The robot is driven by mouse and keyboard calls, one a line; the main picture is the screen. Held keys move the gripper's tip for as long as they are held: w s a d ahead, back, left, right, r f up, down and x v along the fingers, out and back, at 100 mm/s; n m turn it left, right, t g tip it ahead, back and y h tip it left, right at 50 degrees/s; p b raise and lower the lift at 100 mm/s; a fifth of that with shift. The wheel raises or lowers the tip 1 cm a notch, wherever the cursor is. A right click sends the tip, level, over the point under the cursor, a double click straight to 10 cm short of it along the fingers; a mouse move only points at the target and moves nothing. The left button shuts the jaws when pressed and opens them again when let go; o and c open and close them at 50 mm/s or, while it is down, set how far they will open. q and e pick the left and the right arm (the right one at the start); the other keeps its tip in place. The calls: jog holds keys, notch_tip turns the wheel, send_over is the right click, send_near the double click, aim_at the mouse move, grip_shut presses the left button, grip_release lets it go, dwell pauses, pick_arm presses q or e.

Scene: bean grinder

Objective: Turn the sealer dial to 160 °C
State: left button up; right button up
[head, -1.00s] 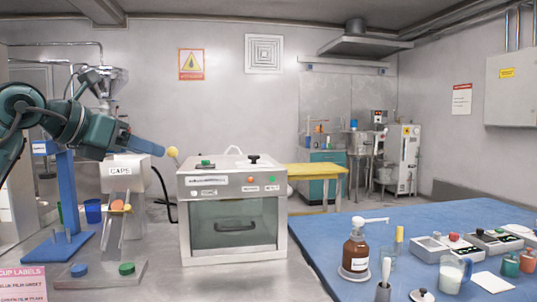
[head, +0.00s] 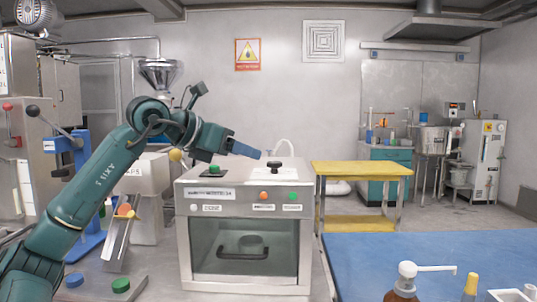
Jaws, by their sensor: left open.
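The sealer (head: 307,235) is a steel box with a dark front window in the middle of the head view. A black knob (head: 274,164), which looks like its dial, stands on the top at the back right. A green button (head: 213,170) sits on a dark plate at the top left. My left gripper (head: 259,154), with blue fingers, reaches in from the left above the sealer's top. Its tips point right and show just left of the black knob, apart from it in the picture. It is open and empty. The dial's scale and setting are too small to read. My right gripper is out of view.
A chute with caps (head: 124,209) and a blue press (head: 62,143) stand to the left of the sealer. A blue table (head: 420,262) with a brown pump bottle (head: 401,285) is at the right. A yellow table (head: 360,168) stands behind.

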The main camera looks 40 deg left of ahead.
aim_at(274, 162)
pick_arm(q)
jog(key=p+x, duration=0.2)
jog(key=x, duration=0.1)
jog(key=shift+w+r, duration=0.2)
jog(key=shift+w, duration=0.15)
jog(key=p+x, duration=0.2)
jog(key=x, duration=0.1)
jog(key=shift+w+f+p, duration=0.1)
jog(key=shift+w+p, duration=0.05)
jog(key=shift+p, duration=0.2)
jog(key=shift+w+f+p, duration=0.3)
jog(key=shift+w+f, duration=0.05)
jog(key=shift+w, duration=0.1)
jog(key=shift+w+d+f, duration=0.1)
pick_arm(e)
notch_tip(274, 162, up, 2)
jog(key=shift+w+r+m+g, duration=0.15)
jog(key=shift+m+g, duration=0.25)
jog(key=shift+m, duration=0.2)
pick_arm(q)
jog(key=c, duration=1)
jog(key=shift+o, duration=0.2)
